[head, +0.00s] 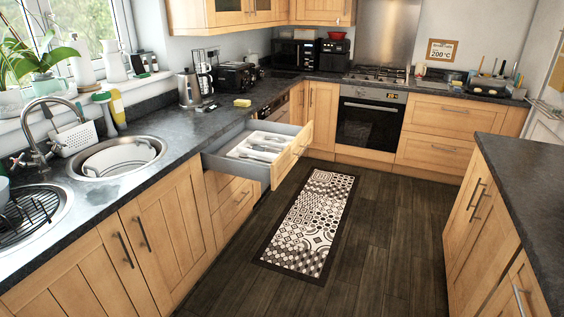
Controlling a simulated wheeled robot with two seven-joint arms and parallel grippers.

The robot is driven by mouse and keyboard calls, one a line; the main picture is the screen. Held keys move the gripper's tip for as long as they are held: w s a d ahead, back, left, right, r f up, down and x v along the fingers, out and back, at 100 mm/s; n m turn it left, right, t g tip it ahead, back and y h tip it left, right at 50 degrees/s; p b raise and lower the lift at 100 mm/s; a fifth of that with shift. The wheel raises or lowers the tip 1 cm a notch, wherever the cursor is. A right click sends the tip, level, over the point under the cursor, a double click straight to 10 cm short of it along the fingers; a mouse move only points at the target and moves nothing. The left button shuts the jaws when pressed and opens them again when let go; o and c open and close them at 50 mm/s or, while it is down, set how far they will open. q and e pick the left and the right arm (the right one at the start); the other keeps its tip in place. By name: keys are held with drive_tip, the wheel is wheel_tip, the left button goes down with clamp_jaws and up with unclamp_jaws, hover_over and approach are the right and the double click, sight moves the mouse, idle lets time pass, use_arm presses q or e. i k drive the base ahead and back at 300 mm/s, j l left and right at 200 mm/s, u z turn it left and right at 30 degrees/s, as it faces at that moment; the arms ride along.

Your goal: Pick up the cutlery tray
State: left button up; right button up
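The white cutlery tray (240,151) lies inside an open drawer (222,167) under the left counter, to the left of the picture's middle. Cutlery lies in its compartments; single pieces are too small to tell apart. The drawer is pulled out over the floor, with its wooden front facing right. Neither of my grippers shows in the head view.
The left counter (172,128) carries round sinks (122,157), a kettle (188,88) and a yellow sponge (242,102). An island (530,185) stands at the right. The dark floor (378,215) between them is clear, with a patterned rug (310,215).

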sight(254, 141)
drive_tip(key=i+l+u, duration=0.4)
drive_tip(key=i+u, duration=0.15)
drive_tip(key=u, duration=0.3)
drive_tip(key=i+l+u, duration=0.1)
drive_tip(key=u, duration=0.3)
drive_tip(key=l+u, duration=0.2)
drive_tip(key=u, duration=0.25)
drive_tip(key=i+l+u, duration=0.2)
drive_tip(key=l+u, duration=0.3)
drive_tip(key=l, duration=0.8)
drive_tip(key=l+u, duration=0.5)
drive_tip(key=l, duration=0.75)
drive_tip(key=i+l, duration=0.1)
drive_tip(key=l, duration=1.75)
drive_tip(key=i, duration=0.05)
